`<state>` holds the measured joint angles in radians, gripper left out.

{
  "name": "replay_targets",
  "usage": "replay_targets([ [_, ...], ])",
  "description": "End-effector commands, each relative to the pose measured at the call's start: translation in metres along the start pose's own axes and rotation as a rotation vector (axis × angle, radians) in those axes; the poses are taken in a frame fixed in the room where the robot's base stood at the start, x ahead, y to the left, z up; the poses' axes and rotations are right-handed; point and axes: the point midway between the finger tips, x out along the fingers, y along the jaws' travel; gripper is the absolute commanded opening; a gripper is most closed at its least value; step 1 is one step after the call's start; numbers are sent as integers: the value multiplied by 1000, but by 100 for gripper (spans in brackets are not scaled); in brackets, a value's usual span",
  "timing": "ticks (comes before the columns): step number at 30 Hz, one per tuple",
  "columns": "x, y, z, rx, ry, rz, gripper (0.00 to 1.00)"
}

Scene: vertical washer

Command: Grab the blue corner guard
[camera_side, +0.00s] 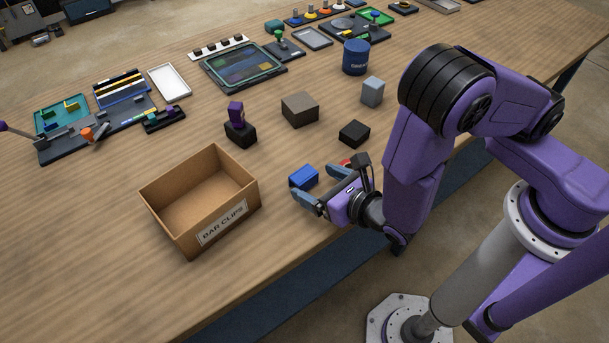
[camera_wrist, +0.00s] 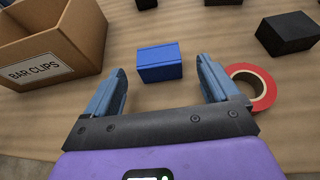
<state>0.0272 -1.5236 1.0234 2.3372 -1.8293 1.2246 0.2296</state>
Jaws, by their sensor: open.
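The blue corner guard (camera_side: 304,176) is a small blue block on the wooden table, to the right of the cardboard box. In the wrist view the blue corner guard (camera_wrist: 159,62) lies ahead of my gripper, roughly centred between the lines of the two fingers and just beyond their tips. My gripper (camera_side: 311,190) is open and empty, low near the table's front edge. It also shows in the wrist view (camera_wrist: 161,76), with grey-blue fingers spread wide on either side. I cannot tell its exact height above the table.
A cardboard box (camera_side: 168,222) labelled "BAR CLIPS" stands left of my gripper. A red tape ring (camera_wrist: 262,88) lies by the right finger. A black block (camera_side: 354,133), a brown block (camera_side: 300,109) and a purple-topped black piece (camera_side: 239,130) stand farther back.

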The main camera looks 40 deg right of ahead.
Motion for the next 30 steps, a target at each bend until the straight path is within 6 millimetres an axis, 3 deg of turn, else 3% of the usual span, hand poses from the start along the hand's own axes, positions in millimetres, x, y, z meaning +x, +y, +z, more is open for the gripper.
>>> replay_targets([
  [8, 19, 0, 1, 2, -1, -1, 88],
  [18, 62, 0, 7, 1, 0, -3, 88],
  [27, 67, 1, 7, -1, -1, -1, 88],
  [28, 67, 1, 7, -1, -1, 0, 85],
  [30, 67, 1, 7, 0, -1, 0, 62],
])
